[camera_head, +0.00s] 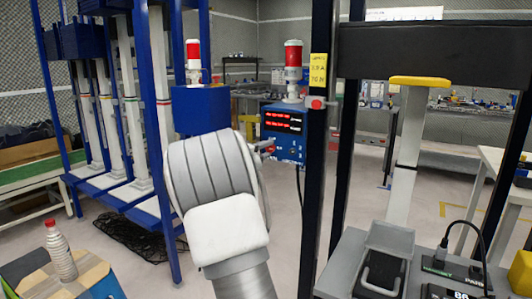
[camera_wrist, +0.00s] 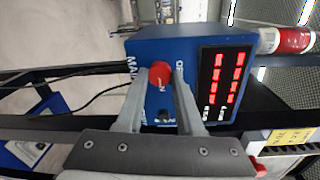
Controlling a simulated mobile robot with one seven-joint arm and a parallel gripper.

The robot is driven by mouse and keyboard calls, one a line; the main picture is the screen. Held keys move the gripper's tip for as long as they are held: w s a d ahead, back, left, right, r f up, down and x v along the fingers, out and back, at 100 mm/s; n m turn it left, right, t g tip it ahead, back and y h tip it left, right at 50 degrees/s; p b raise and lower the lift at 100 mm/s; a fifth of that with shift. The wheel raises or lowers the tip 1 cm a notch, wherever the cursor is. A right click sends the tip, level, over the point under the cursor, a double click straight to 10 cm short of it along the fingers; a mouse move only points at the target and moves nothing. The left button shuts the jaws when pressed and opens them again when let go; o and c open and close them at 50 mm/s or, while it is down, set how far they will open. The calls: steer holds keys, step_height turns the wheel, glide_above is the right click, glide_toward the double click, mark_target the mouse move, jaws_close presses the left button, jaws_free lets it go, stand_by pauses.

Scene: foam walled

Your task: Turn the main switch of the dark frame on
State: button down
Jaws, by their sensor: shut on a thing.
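The blue control box (camera_head: 285,149) is mounted beside the dark frame (camera_head: 318,150), with rows of red digits on its face. It also shows, turned sideways, in the wrist view (camera_wrist: 185,48). The main switch, a red knob (camera_wrist: 160,73), sits on the box face next to printed lettering partly hidden by the fingers. My gripper (camera_wrist: 160,88) has its two grey fingers either side of the knob and is shut on it. In the head view my arm hides most of the gripper, and the knob cannot be made out clearly.
A red beacon (camera_head: 293,54) stands on top of the box. A yellow label (camera_head: 319,73) and a red button (camera_head: 317,103) are on the dark post, close to the gripper. Blue racking (camera_head: 165,140) with another beacon stands at left. A bottle (camera_head: 60,252) stands front left.

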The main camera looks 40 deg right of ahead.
steer(key=c, duration=0.5)
jaws_free()
steer(key=shift+c, duration=0.2)
steer(key=p+v, duration=0.3)
steer(key=v, duration=1.4)
steer(key=shift+a, duration=0.25)
steer(key=shift+r, duration=0.1)
